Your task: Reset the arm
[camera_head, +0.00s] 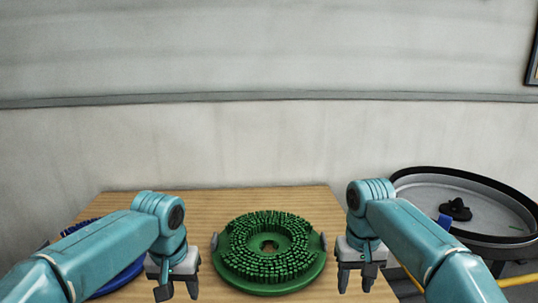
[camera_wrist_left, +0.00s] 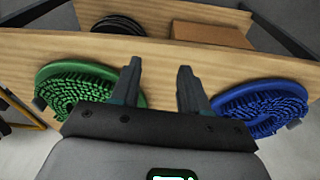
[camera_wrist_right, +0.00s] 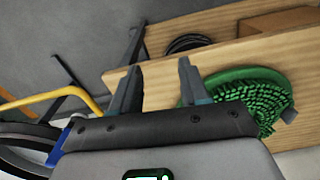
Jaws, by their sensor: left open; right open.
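My left gripper (camera_head: 178,290) points down over the wooden table, left of a round green brush (camera_head: 270,252). It is open and empty, and its fingers (camera_wrist_left: 156,85) show apart in the left wrist view. My right gripper (camera_head: 357,280) hangs right of the green brush, near the table's right edge. It is also open and empty, with its fingers (camera_wrist_right: 157,88) apart in the right wrist view. Both arms are bent at the elbow and come in from the lower corners. Neither gripper touches the brush.
A blue brush (camera_wrist_left: 262,104) lies on the wooden table (camera_head: 215,203), partly hidden by my left arm in the head view. A round tank (camera_head: 420,190) with a black rim stands at the right. A yellow bar (camera_head: 518,281) is below it. A wall closes off the back.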

